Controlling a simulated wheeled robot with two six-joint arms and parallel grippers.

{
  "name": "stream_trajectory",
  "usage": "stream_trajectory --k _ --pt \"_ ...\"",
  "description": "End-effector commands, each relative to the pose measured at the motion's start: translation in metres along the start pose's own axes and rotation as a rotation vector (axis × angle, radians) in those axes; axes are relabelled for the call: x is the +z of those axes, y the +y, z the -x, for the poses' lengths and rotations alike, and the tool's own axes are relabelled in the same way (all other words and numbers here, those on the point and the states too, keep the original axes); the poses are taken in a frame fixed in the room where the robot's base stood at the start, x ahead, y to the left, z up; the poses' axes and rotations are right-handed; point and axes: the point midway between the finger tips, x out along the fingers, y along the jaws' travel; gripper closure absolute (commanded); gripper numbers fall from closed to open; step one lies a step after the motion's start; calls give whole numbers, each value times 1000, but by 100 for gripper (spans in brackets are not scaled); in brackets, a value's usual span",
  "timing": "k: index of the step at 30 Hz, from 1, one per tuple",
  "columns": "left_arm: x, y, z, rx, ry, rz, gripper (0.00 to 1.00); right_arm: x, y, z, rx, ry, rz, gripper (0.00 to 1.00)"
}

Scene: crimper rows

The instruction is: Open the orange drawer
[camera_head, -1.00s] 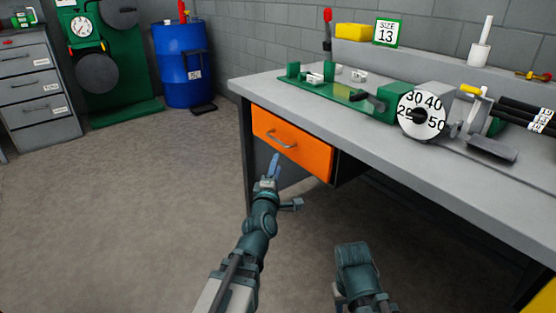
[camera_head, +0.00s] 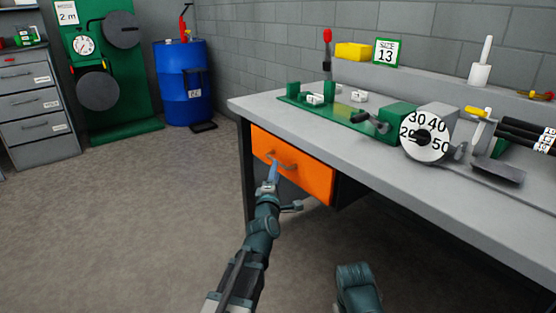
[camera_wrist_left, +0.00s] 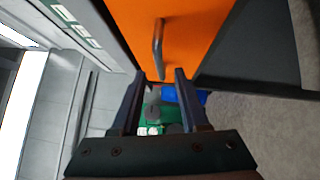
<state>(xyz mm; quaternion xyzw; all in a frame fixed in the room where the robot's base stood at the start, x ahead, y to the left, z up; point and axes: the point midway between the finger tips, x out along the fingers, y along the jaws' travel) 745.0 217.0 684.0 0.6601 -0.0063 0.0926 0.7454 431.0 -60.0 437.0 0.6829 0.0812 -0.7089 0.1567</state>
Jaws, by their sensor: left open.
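The orange drawer (camera_head: 308,178) sits under the left end of the grey workbench and looks shut. Its grey bar handle (camera_head: 282,160) is on the front face. My left gripper (camera_head: 274,168) is at the drawer front, close to the handle, and partly covers it. In the left wrist view, the orange front (camera_wrist_left: 195,25) fills the top, and the handle (camera_wrist_left: 158,45) stands just beyond the gap between the two spread fingers of the gripper (camera_wrist_left: 158,75). The fingers are open and empty; whether they touch the front is unclear. My right gripper does not show; only part of that arm does.
The workbench (camera_head: 400,185) carries a green fixture (camera_head: 340,112), a numbered dial (camera_head: 425,136) and black rods (camera_head: 515,130). A blue barrel (camera_head: 183,85) and grey drawer cabinet (camera_head: 35,105) stand behind at left. The floor left of the bench is clear.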

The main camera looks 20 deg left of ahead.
Motion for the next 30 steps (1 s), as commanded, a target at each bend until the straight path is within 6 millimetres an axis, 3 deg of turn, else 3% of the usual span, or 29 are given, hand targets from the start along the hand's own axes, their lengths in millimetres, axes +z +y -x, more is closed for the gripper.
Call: stream_trajectory --k 1,7,18,26,30 --pt "1 1 -14 0 0 -1 56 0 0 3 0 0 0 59" --pt "2 1 -40 0 0 1 56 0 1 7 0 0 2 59" --pt "2 1 -45 0 1 1 56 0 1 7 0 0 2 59" --pt "2 1 -45 0 1 0 100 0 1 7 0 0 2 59" --pt "2 1 -45 0 0 0 100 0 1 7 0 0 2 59"
